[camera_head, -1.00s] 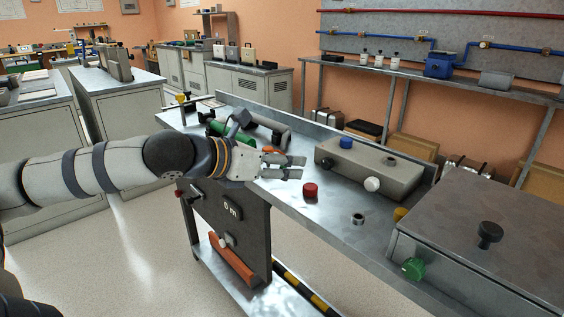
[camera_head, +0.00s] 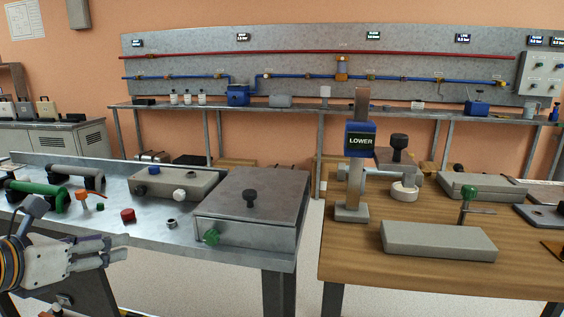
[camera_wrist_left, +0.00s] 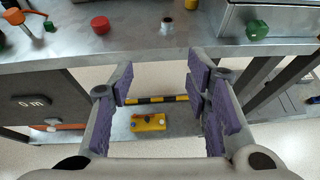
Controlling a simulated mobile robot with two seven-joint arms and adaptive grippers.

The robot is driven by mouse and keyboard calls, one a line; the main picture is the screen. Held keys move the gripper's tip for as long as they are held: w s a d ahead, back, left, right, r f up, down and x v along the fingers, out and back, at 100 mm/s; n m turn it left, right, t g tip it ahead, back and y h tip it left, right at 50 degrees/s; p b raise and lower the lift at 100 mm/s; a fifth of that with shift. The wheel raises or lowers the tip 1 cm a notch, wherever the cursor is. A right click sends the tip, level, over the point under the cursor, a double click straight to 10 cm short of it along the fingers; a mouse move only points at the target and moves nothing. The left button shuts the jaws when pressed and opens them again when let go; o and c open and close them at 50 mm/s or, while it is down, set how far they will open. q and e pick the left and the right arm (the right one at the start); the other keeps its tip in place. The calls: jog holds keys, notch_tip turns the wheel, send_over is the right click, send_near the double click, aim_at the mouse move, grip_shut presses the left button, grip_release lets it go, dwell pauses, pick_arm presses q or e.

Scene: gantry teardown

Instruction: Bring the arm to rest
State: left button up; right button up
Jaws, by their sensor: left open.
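My left gripper (camera_head: 98,257) shows at the lower left of the head view, in front of the metal bench (camera_head: 150,231). Its fingers are apart with nothing between them. In the left wrist view the purple-padded fingers (camera_wrist_left: 165,100) frame open space beyond the bench's front edge. A yellow box (camera_wrist_left: 148,123) on the lower shelf shows between them, farther off. A red cap (camera_head: 128,215) and a small metal ring (camera_head: 171,223) lie on the bench top, apart from the gripper. My right gripper is in neither view.
A grey lidded box (camera_head: 250,205) with a green knob (camera_head: 211,236) stands at the bench's right end. A wooden table (camera_head: 345,262) with a post marked LOWER (camera_head: 360,141) stands to the right, across a narrow gap. A green-handled part (camera_head: 45,193) lies at the bench's left.

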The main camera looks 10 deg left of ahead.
pick_arm(q)
jog(key=s+d+f+m+g+h+p, duration=0.1)
jog(key=s+d+f+m+g, duration=0.15)
jog(key=d+f+m, duration=0.3)
jog(key=s+d+f+m+g+h+p, duration=0.1)
jog(key=s+d+f+m+g, duration=0.2)
jog(key=d+f, duration=0.4)
jog(key=s+d+f+m+g+p, duration=0.2)
jog(key=s+d+f+m+g, duration=0.3)
jog(key=s+f+m, duration=0.4)
jog(key=s+a+f+m+g+y+p, duration=0.1)
jog(key=s+a+m+g+y, duration=0.1)
jog(key=s+m, duration=0.6)
jog(key=s+a+f+m+g+y+p, duration=0.1)
jog(key=s+m, duration=0.7)
jog(key=s, duration=1)
jog(key=shift+a+f+g+y+p, duration=0.4)
jog(key=shift+a+f+g+p, duration=0.15)
jog(key=shift+a+g, duration=0.25)
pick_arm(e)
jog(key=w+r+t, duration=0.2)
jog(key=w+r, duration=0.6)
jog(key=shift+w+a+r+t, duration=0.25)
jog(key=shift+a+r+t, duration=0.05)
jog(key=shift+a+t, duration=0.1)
